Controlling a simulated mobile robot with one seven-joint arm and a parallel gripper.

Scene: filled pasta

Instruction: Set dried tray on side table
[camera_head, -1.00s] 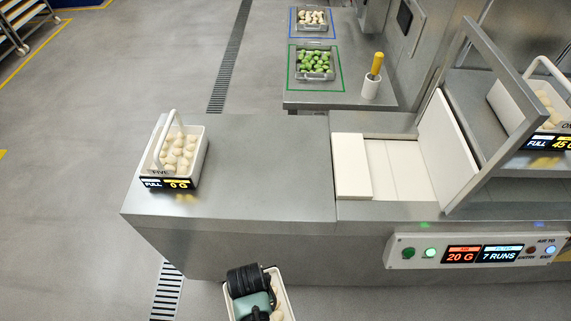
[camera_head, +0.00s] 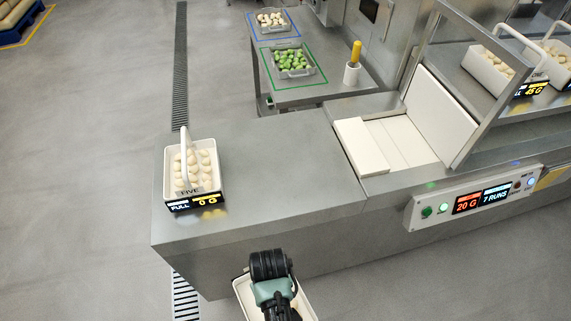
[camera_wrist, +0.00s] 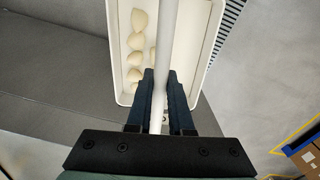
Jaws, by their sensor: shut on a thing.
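My gripper (camera_wrist: 160,105) is shut on the white bar handle (camera_wrist: 165,40) of a white tray (camera_wrist: 207,45), seen from above in the wrist view. Several pale pasta pieces (camera_wrist: 136,50) lie in the left part of that tray; the handle and fingers hide some of the inside. In the head view the held tray (camera_head: 303,297) is at the bottom, in front of the steel counter and partly hidden by my gripper (camera_head: 272,295). The side table (camera_head: 300,95) stands at the back, with a blue outline and a green outline on its top.
A tray marked FIVE (camera_head: 195,175), with pasta and a 0 G display, stands on the steel counter (camera_head: 270,170). The side table bears a tray of pale pieces (camera_head: 272,22), a tray of green pieces (camera_head: 293,62) and a yellow-handled tool in a white cup (camera_head: 352,72).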

